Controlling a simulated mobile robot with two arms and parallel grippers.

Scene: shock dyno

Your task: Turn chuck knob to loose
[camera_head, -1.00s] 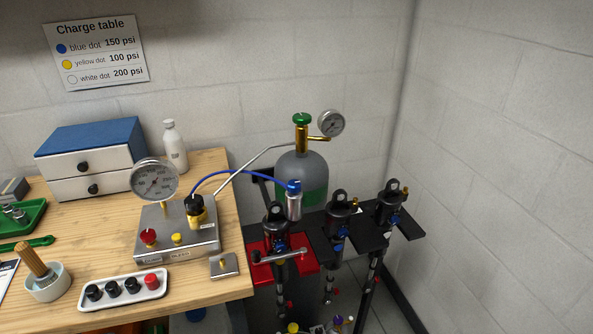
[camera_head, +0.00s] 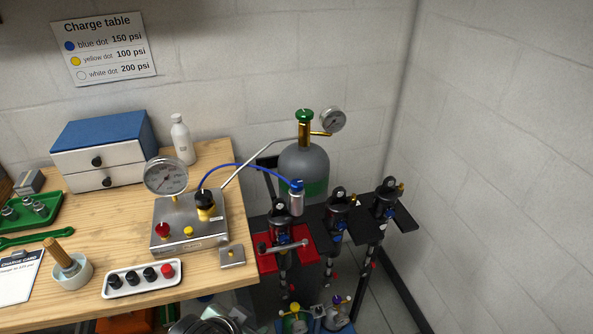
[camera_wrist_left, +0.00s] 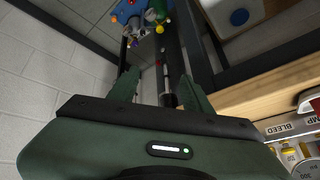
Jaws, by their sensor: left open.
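The chuck (camera_head: 296,200) is a silver cylinder at the end of a blue hose, upright over the nearest shock (camera_head: 279,222). Its blue chuck knob (camera_head: 296,185) is on top, beside the grey gas bottle. My left gripper (camera_wrist_left: 158,80) shows in the left wrist view with its two dark green fingers apart and nothing between them. A dark shaft shows beyond the fingers. In the head view, grey parts of my arm show at the bottom edge, well below the chuck and apart from it. My right gripper is not in view.
The steel gauge panel (camera_head: 162,243) stands left of the chuck on the wooden bench (camera_head: 92,217). The gas bottle (camera_head: 316,160) stands behind the chuck. A red clamp (camera_head: 267,263) and two other shocks are close by. Some floor shows at the right.

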